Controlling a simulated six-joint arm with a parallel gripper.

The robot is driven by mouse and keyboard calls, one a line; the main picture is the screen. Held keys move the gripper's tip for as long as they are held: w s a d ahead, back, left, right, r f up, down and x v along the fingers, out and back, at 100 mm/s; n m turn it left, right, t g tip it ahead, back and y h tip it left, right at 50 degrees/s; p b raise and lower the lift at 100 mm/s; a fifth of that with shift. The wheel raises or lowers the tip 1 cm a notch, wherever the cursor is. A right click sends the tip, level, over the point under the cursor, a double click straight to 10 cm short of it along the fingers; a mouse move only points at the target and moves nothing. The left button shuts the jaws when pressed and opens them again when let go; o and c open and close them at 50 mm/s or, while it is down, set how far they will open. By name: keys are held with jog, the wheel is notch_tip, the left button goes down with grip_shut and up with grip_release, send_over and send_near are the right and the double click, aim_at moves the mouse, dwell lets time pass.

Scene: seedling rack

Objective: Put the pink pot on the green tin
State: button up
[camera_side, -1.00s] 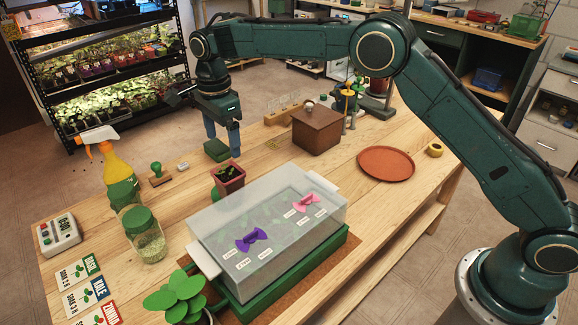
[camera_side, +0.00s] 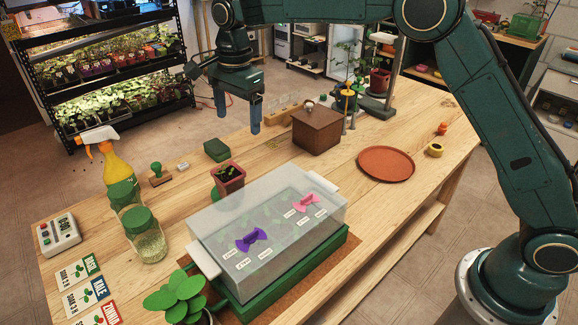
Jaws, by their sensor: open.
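The pink pot (camera_side: 229,180), a small reddish-pink square pot with a green seedling, stands upright on the table just behind the clear-lidded propagator. The green tin (camera_side: 216,150) is a low dark green box, flat on the table behind the pot and apart from it. Its top is bare. My gripper (camera_side: 238,118) is open and empty, fingers pointing down. It shows above and a little right of the tin in the picture, touching nothing.
The propagator (camera_side: 270,222) with purple and pink vents fills the front. A brown box (camera_side: 317,130) and terracotta saucer (camera_side: 386,163) stand right. A spray bottle (camera_side: 117,165), glass jar (camera_side: 145,238) and green-knobbed stamp (camera_side: 158,174) stand left. A vial rack (camera_side: 284,112) is behind.

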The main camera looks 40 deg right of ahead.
jog(key=s+d+r+n+t, duration=0.1)
jog(key=s+d+r+n, duration=0.4)
jog(key=s, duration=0.4)
jog(key=s+d+r+n+t, duration=0.25)
jog(key=s+d+r, duration=0.25)
jog(key=s+r, duration=0.3)
jog(key=s+d+f+n, duration=0.1)
jog(key=s+f+n, duration=0.1)
jog(key=s, duration=0.5)
jog(key=s+d+f+n+t, duration=0.1)
jog(key=s+d+f+n, duration=0.1)
jog(key=s, duration=0.5)
jog(key=s+d+f+n, duration=0.2)
jog(key=s+f+n, duration=0.1)
jog(key=s, duration=0.4)
jog(key=shift+d+n, duration=0.25)
jog(key=shift+n, duration=0.5)
jog(key=shift+t, duration=0.25)
